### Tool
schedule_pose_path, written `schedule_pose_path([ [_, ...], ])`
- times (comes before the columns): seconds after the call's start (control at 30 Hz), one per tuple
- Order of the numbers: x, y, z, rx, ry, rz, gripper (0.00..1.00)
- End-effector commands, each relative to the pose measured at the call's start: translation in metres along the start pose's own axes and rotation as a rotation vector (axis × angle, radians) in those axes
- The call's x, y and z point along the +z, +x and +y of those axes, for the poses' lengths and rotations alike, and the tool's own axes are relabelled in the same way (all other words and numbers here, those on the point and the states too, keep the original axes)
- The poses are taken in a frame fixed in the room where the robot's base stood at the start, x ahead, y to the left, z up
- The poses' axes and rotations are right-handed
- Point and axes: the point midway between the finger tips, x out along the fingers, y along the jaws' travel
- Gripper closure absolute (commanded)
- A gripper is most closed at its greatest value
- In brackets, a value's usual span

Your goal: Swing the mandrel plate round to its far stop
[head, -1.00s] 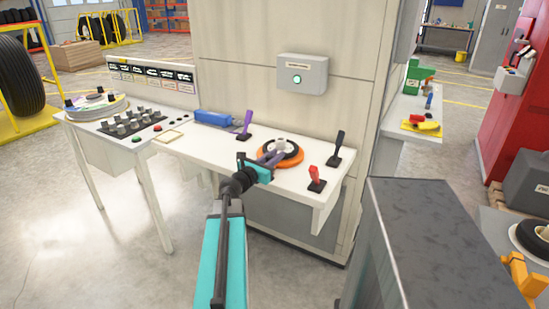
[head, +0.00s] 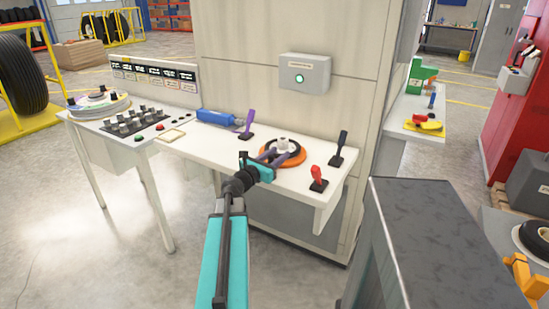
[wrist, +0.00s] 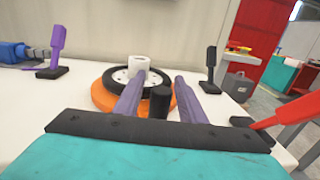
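The mandrel plate appears to be the orange disc (head: 297,161) on the white bench; it also shows in the wrist view (wrist: 104,97). A black ring with a white hub (wrist: 139,62) sits on it. A short black peg (wrist: 160,103) stands at the plate's near edge. My gripper (head: 274,155) reaches over the near side of the plate. In the wrist view its two purple fingers (wrist: 158,92) stand apart, one each side of the peg, with narrow gaps seeming to show. Contact with the peg cannot be told. The peg is hard to make out in the head view.
A purple lever (head: 247,126) stands left of the plate, a black lever (head: 339,150) and a red lever (head: 318,178) to its right. A blue tool (head: 215,117) lies behind left. A wall box (head: 305,73) shows a green light. A grey cabinet (head: 435,225) stands at front right.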

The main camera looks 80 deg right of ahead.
Motion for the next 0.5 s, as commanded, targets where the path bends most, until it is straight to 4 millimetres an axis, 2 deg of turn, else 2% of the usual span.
schedule_pose_path([
  [0.27,-0.001,-0.011,-0.001,0.0,0.0,0.001,0.63],
  [0.5,-0.001,-0.036,0.0,0.001,0.0,0.001,0.63],
])
